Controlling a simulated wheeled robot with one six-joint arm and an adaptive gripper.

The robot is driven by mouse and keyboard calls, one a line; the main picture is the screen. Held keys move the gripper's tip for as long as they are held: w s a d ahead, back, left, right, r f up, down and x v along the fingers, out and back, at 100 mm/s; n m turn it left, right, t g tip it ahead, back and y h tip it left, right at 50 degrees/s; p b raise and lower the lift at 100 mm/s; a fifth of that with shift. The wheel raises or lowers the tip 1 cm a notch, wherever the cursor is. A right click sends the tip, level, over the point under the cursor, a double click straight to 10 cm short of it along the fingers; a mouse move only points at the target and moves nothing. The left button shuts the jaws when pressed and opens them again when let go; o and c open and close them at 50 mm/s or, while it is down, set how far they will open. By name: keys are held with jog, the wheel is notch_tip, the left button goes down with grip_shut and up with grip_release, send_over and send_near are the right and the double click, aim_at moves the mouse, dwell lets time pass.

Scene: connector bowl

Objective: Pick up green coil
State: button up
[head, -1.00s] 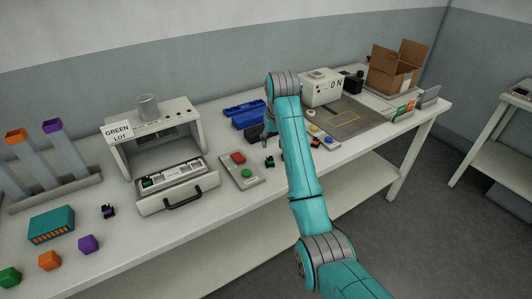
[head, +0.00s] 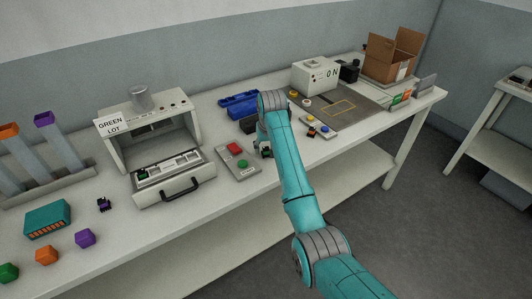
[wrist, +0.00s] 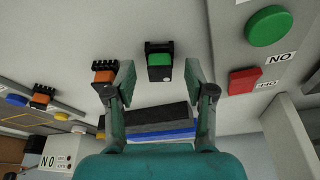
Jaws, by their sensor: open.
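The green coil (wrist: 159,62), a small green block with black parts, lies on the table in the wrist view. It sits between the lines of the two fingers, at about the level of the tips in the picture. My gripper (wrist: 159,84) is open and empty, and I cannot tell that it touches the coil. In the head view my gripper (head: 264,147) is low over the table, right of the button panel, and largely hides the spot where the coil lies. Another green coil (head: 143,171) lies in the drawer tray of the grey machine.
An orange coil (wrist: 104,75) lies close beside the left finger. The button panel (head: 238,161) with red and green buttons is just left of my gripper. Blue bins (head: 239,105) stand behind it.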

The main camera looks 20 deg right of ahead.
jog(key=shift+f, duration=0.2)
grip_shut()
jog(key=shift+r, duration=0.1)
